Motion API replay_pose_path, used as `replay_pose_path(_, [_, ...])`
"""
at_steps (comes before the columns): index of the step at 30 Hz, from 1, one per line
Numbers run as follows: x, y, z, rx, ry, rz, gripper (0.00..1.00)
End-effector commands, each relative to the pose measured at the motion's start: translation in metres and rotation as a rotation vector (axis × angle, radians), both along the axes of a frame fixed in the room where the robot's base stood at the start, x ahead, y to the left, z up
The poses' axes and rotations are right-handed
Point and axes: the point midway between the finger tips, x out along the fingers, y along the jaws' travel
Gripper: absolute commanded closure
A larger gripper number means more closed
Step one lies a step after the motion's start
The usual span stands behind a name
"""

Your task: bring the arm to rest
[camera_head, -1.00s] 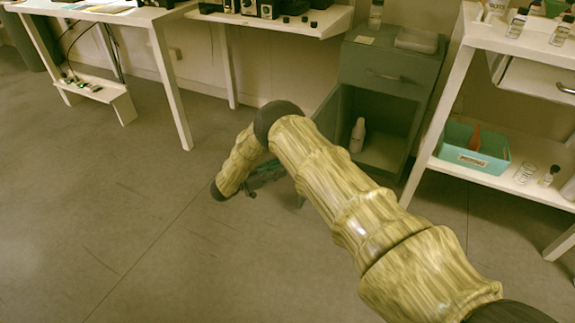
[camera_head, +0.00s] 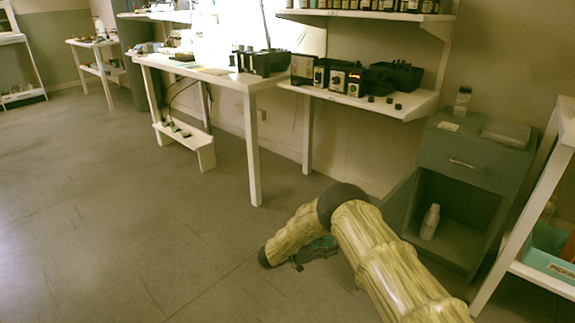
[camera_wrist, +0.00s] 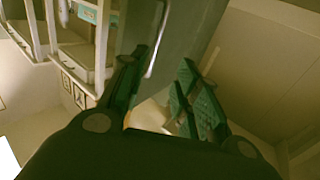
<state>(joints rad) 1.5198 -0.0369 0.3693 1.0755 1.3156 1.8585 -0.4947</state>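My arm (camera_head: 375,245), with a wood-like pattern, reaches in from the lower right of the head view and bends down over the floor. My gripper (camera_wrist: 162,62) shows in the wrist view with its two dark green fingers apart and no object seen between them. In the head view only a dark green part of the gripper (camera_head: 316,250) shows, partly hidden behind the arm, in front of the grey-green cabinet. I cannot tell its exact gap to the cabinet.
The cabinet (camera_head: 470,150) has an open lower compartment with a white bottle (camera_head: 430,222). A white desk (camera_head: 254,150) and a shelf with black devices (camera_head: 340,78) stand behind the arm. A white rack (camera_head: 520,240) is at right. Floor (camera_head: 120,220) at left is clear.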

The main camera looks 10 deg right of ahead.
Motion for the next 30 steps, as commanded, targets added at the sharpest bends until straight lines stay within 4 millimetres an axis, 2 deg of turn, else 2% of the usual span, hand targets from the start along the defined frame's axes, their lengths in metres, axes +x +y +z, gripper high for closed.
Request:
replay_pose_path(5, [-0.002,-0.003,-0.013,0.009,0.022,0.119,0.68])
replay_pose_path(10, [-0.013,-0.003,-0.04,0.056,0.084,0.349,0.68])
replay_pose_path(14, [-0.033,0.001,-0.067,0.124,0.164,0.537,0.68])
replay_pose_path(17, [-0.058,0.005,-0.089,0.195,0.244,0.671,0.68])
replay_pose_path(20, [-0.092,0.01,-0.11,0.281,0.339,0.791,0.68])
replay_pose_path(23, [-0.135,0.015,-0.128,0.378,0.444,0.893,0.68])
replay_pose_path(27, [-0.211,0.02,-0.146,0.533,0.608,1.005,0.68])
replay_pose_path(29, [-0.245,0.022,-0.15,0.602,0.68,1.039,0.68])
replay_pose_path(30, [-0.269,0.023,-0.151,0.646,0.725,1.058,0.68])
